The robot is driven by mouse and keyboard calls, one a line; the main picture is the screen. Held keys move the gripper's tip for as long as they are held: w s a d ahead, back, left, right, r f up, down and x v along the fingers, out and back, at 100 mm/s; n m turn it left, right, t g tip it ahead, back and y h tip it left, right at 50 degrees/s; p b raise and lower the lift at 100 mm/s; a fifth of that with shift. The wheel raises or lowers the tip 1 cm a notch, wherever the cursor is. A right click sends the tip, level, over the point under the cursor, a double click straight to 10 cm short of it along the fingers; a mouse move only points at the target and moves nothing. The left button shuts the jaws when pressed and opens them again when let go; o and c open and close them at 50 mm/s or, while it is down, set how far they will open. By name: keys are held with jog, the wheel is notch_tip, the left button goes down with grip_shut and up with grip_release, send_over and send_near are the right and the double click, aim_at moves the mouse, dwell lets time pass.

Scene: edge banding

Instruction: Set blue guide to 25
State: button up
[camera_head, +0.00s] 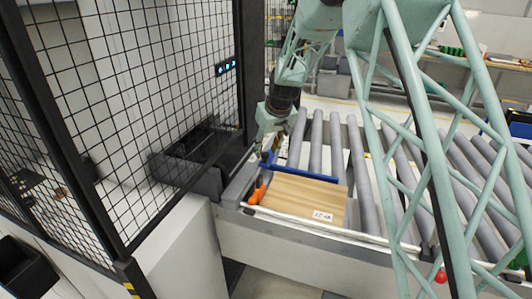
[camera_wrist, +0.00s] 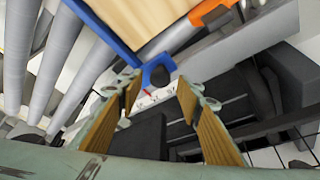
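The blue guide (camera_head: 305,174) is a long bar along the far edge of a wooden board. In the wrist view the blue guide (camera_wrist: 108,35) runs from upper left to a blue end piece with a dark round knob (camera_wrist: 160,75). My gripper (camera_head: 266,152) is above the left end of the guide. In the wrist view my gripper (camera_wrist: 160,88) is open, its two wood-coloured fingers apart on either side of the knob's line, with nothing visibly held. A small pale scale with red marks (camera_wrist: 147,98) lies beside the knob; its numbers are unreadable.
The wooden board (camera_head: 295,196) with a white label lies on grey rollers (camera_head: 358,165). An orange part (camera_head: 258,190) stands at its left edge. A dark machine block (camera_head: 185,170) and a black mesh fence (camera_head: 150,100) are to the left.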

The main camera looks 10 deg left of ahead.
jog(key=v, duration=1)
jog(key=shift+r, duration=0.1)
dwell(0.4)
jog(key=shift+d+r, duration=0.1)
jog(key=s+d+r+m+h+b, duration=0.1)
jog(key=s+d+r+m, duration=0.1)
jog(key=s+d+r, duration=0.8)
jog(key=s+d+r+m+b, duration=0.1)
jog(key=s+d+r, duration=0.6)
jog(key=s+d, duration=0.65)
jog(key=s+d+f+m+b, duration=0.1)
jog(key=s+d, duration=0.3)
jog(key=s, duration=0.8)
jog(key=s+d+f+m+h, duration=0.1)
jog(key=s+d, duration=0.3)
jog(key=s, duration=0.8)
jog(key=s+d+f+m+b, duration=0.1)
jog(key=s+d, duration=0.4)
jog(key=s, duration=0.7)
jog(key=shift+f+m+h+b, duration=0.3)
jog(key=shift+f+m, duration=0.3)
jog(key=shift+f, duration=0.05)
